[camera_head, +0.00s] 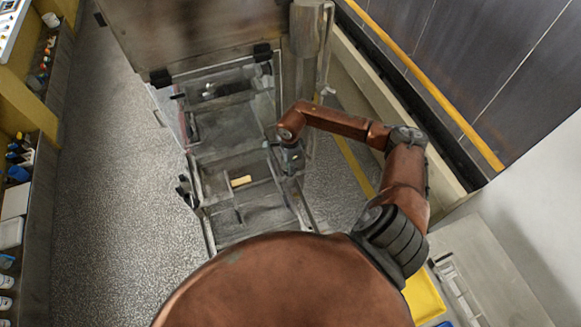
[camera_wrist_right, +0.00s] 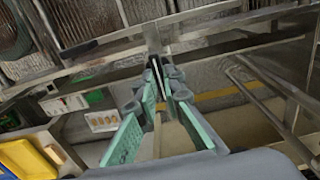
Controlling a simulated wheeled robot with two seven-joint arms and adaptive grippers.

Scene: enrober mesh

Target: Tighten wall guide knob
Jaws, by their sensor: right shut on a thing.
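My right gripper (camera_head: 288,157) is at the right side wall of the open metal machine (camera_head: 232,165). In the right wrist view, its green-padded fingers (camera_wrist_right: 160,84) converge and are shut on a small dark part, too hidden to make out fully. The wall guide knob cannot be clearly told apart there; the gripper covers that spot in the head view. My left gripper is in neither view.
A small yellowish block (camera_head: 241,181) lies inside the machine. A dark fitting (camera_head: 186,190) sticks out from its left side. A yellow bin (camera_head: 424,297) is at the lower right. Shelves with bottles line the left edge; the floor between is clear.

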